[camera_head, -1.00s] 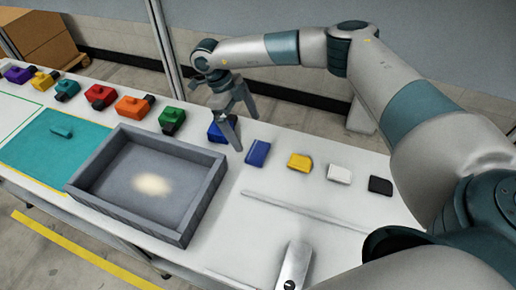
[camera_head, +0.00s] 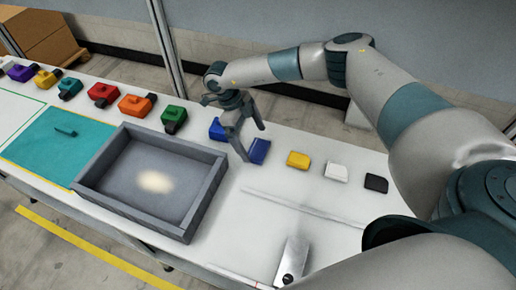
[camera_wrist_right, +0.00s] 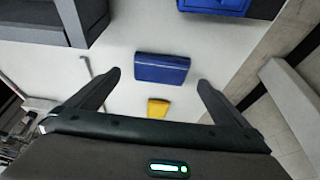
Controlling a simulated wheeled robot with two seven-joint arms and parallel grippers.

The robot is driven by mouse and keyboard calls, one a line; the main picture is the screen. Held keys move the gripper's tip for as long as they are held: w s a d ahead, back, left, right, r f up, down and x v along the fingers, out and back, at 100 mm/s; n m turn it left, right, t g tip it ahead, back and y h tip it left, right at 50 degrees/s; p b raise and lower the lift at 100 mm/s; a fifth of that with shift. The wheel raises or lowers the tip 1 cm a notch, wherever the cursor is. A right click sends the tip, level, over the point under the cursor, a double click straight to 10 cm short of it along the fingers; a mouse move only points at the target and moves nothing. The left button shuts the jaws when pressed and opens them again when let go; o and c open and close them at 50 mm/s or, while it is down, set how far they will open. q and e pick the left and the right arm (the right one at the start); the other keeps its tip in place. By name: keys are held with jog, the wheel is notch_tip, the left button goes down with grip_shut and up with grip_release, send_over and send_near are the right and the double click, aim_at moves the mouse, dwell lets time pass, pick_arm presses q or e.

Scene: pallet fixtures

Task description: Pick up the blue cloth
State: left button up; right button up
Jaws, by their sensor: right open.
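The blue cloth (camera_head: 260,149) lies as a small folded rectangle on the white table, first in a row of folded pieces. In the head view my right gripper (camera_head: 252,143) is over its left side and partly hides it. In the right wrist view the blue cloth (camera_wrist_right: 161,68) shows ahead, between the spread fingertips of the right gripper (camera_wrist_right: 158,80). The gripper is open and empty; contact with the cloth is not visible. My left gripper is not in view.
A blue block (camera_head: 217,129) sits just left of the cloth. Yellow (camera_head: 298,159), white (camera_head: 336,171) and black (camera_head: 376,183) folded pieces lie to its right. A grey tray (camera_head: 203,203) stands in front left. Coloured blocks line the back left edge.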

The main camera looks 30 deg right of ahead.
aim_at(258, 149)
jog(key=shift+s+d+f+p, duration=0.15)
jog(key=shift+f+p, duration=0.1)
jog(key=shift+p, duration=0.1)
jog(key=shift+p+x, duration=0.45)
jog(key=shift+x, duration=0.6)
jog(key=shift+f, duration=0.45)
jog(key=c, duration=1.1)
jog(key=shift+r, duration=0.15)
